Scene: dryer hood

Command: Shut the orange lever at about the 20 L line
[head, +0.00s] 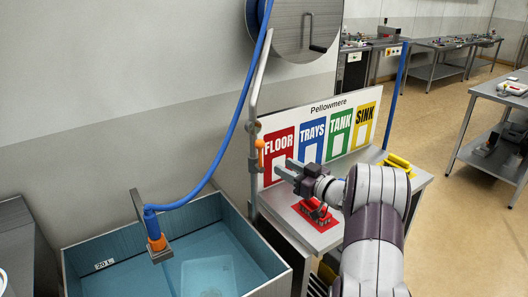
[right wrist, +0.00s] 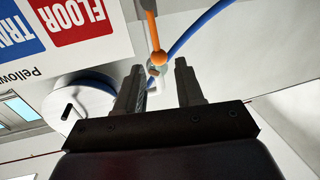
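The orange lever (head: 260,147) is on the pipe valve against the wall, at the left edge of the sign board. It also shows in the right wrist view (right wrist: 153,36), with its round orange knob between and beyond my fingertips. My right gripper (head: 281,169) is open and empty, close to the lever's right; I see no clear contact. The blue tank (head: 268,258) holds bluish water. Its 20 L label (head: 104,264) is on the inner wall, near the water's edge; the exact level is hard to tell. My left gripper is out of view.
A blue hose (head: 225,150) runs down to an orange-collared nozzle (head: 156,242) over the tank. The sign board (head: 322,131) stands behind a steel table with a red brush (head: 317,213) and a yellow item (head: 399,163). A hose reel (head: 300,28) is above.

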